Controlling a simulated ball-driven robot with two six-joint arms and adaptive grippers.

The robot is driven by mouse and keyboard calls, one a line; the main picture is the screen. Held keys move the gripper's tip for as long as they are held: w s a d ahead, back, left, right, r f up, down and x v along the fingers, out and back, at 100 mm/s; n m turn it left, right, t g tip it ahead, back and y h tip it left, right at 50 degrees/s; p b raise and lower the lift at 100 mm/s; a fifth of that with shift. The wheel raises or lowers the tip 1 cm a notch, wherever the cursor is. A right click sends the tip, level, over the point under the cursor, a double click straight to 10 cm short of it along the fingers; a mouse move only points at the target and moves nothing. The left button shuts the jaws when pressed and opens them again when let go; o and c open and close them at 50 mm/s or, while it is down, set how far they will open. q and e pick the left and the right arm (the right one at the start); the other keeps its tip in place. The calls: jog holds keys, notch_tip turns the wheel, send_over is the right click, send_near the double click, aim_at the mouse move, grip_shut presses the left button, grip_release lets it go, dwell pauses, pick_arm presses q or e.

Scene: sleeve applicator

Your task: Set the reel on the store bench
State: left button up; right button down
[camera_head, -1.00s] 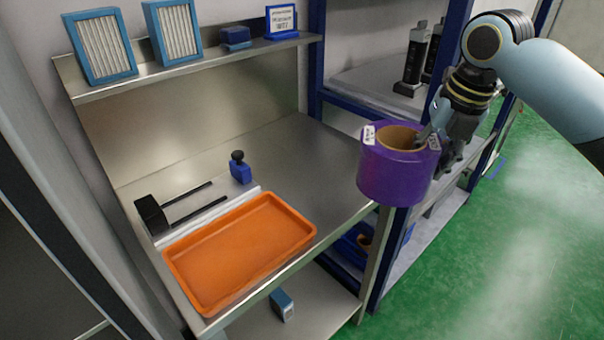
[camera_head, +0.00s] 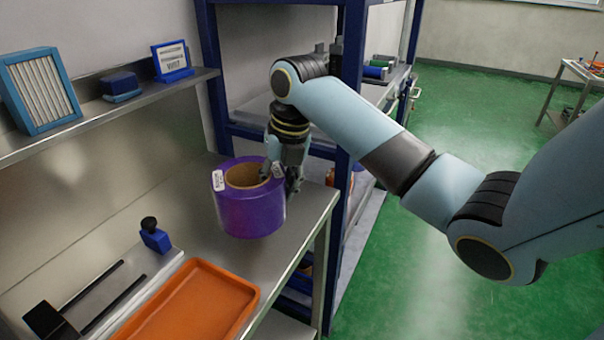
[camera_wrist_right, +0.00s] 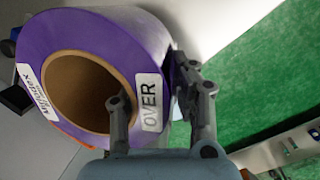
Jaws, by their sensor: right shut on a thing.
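The purple reel (camera_head: 250,212) has a brown cardboard core and white labels. It is upright, over the right part of the steel bench (camera_head: 300,212); I cannot tell whether its base touches the top. My right gripper (camera_head: 273,174) is shut on the reel's wall at its right side. In the right wrist view, one finger of the gripper (camera_wrist_right: 157,98) is inside the core and the other outside the reel (camera_wrist_right: 95,32), beside a label reading "OVER". My left gripper is out of view.
An orange tray (camera_head: 195,305) lies on the bench, left of and nearer than the reel. A blue block with a black knob (camera_head: 154,238) and a black fixture with two rods (camera_head: 50,322) stand further left. A blue-framed rack (camera_head: 345,150) rises behind right.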

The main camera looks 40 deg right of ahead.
jog(key=w+f, duration=0.1)
jog(key=f, duration=0.1)
jog(key=w+a+f, duration=0.1)
jog(key=f, duration=0.1)
jog(key=w+a+f+p, duration=0.1)
jog(key=f, duration=0.1)
jog(key=shift+w+a, duration=0.15)
jog(key=shift+w, duration=0.1)
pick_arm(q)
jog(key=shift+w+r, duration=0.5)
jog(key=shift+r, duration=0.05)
pick_arm(e)
jog(key=shift+f, duration=0.2)
jog(key=shift+f, duration=0.1)
jog(key=c, duration=1.1)
grip_release()
jog(key=shift+s, duration=0.1)
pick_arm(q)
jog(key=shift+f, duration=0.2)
pick_arm(e)
jog(key=v, duration=1.2)
jog(key=shift+s+f, duration=0.1)
